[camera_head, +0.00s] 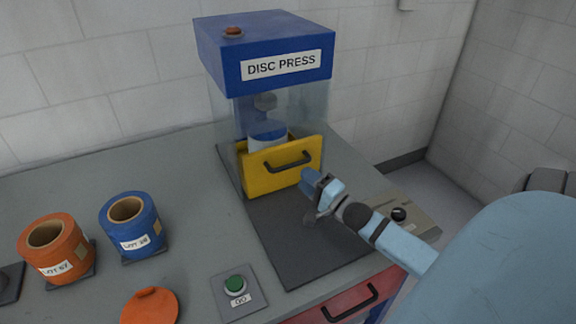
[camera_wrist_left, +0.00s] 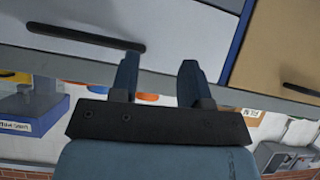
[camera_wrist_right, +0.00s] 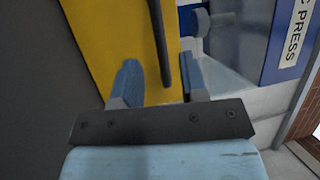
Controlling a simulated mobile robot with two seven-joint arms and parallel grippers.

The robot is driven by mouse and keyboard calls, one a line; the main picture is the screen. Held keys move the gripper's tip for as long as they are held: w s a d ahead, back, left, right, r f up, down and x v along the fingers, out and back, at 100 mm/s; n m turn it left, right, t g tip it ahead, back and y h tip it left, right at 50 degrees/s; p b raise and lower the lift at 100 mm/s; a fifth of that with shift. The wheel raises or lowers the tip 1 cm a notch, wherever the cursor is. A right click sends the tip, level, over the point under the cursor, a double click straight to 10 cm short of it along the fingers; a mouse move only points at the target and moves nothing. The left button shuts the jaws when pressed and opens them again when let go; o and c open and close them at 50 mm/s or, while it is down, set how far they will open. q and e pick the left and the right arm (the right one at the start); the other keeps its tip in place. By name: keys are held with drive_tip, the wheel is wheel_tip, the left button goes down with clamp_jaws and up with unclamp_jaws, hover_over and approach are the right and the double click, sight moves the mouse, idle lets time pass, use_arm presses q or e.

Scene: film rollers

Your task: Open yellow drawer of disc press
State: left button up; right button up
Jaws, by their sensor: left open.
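The disc press (camera_head: 262,50) is a blue-topped machine with clear walls at the back of the table. Its yellow drawer (camera_head: 262,176) is low at the front, with a black bar handle (camera_head: 290,162). A blue and white cylinder (camera_head: 266,134) shows behind the drawer front. My right gripper (camera_head: 308,180) is at the drawer's lower right. In the right wrist view its fingers (camera_wrist_right: 158,80) are apart, with the handle (camera_wrist_right: 160,42) rising between them, without visible contact on both sides. My left gripper (camera_wrist_left: 158,75) is open and empty, outside the head view.
An orange roll (camera_head: 58,262) and a blue roll (camera_head: 142,238) stand at left. An orange lid (camera_head: 150,305) and a green button (camera_head: 235,285) are near the front edge. A red drawer (camera_head: 325,312) is under the table.

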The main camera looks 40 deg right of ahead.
sight(289, 165)
drive_tip(key=x, duration=0.6)
drive_tip(key=shift+w, duration=0.4)
drive_tip(key=shift+a, duration=0.1)
clamp_jaws()
